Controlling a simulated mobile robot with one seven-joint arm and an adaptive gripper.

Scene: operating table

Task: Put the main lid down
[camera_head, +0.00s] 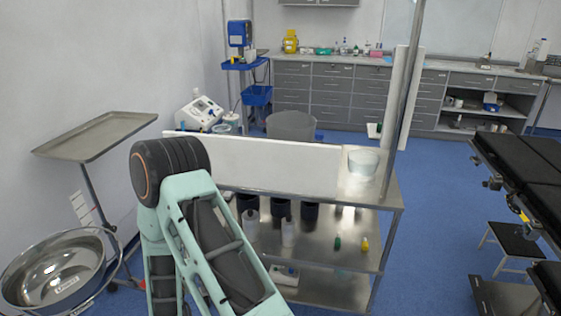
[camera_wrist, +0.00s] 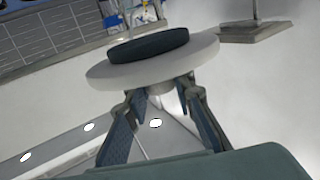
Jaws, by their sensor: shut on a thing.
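In the wrist view my gripper (camera_wrist: 162,88) has its two fingers on either side of a short pale stub and is shut on it. The stub joins a round, light grey lid (camera_wrist: 101,73), with a smaller dark disc (camera_wrist: 150,46) on its far side. The lid is held clear in front of the fingertips, and I see no surface touching it. In the head view my gripper and the lid cannot be made out; my own arm fills the lower middle.
A steel trolley (camera_head: 330,262) with a white panel (camera_head: 255,160) and a glass bowl (camera_head: 363,162) stands beyond my arm. A steel tray stand (camera_head: 97,135) and a large basin (camera_head: 55,270) are at left. A black operating table (camera_head: 525,165) is at right, with open blue floor between.

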